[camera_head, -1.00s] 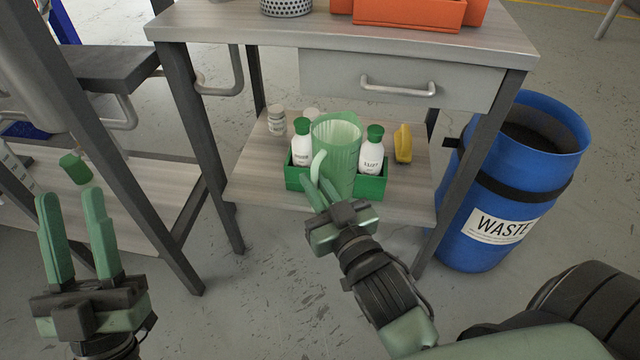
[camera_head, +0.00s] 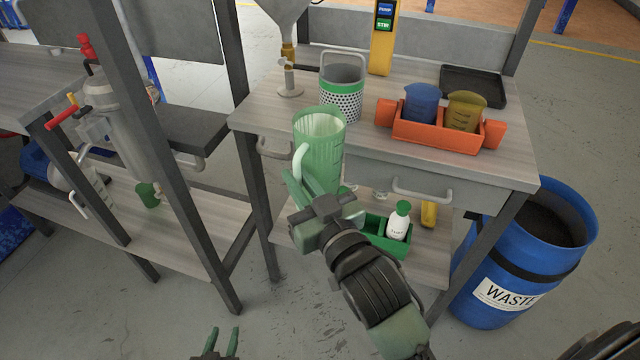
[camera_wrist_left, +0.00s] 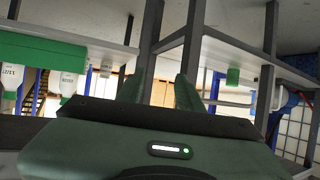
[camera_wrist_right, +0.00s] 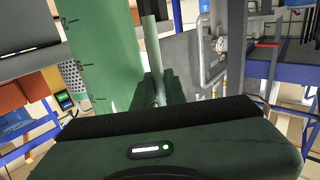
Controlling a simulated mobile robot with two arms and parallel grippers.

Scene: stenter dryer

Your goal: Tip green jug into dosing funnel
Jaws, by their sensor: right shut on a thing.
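The green jug (camera_head: 322,142) is upright in the head view, raised in front of the table's front edge. My right gripper (camera_head: 303,187) is shut on its handle, at the left side of the jug. In the right wrist view the jug (camera_wrist_right: 100,50) fills the left part and its handle lies between the fingers (camera_wrist_right: 160,90). The dosing funnel (camera_head: 285,12) is at the top of the head view, partly cut off, above a brass and steel valve (camera_head: 288,60). My left gripper (camera_head: 217,343) is low at the bottom edge, empty, fingers apart.
A perforated steel basket (camera_head: 341,92) stands behind the jug. An orange caddy (camera_head: 440,137) holds a blue and a yellow jug. Below, a green crate (camera_head: 385,240) with a white bottle sits on the shelf. A blue waste bin (camera_head: 525,250) stands right.

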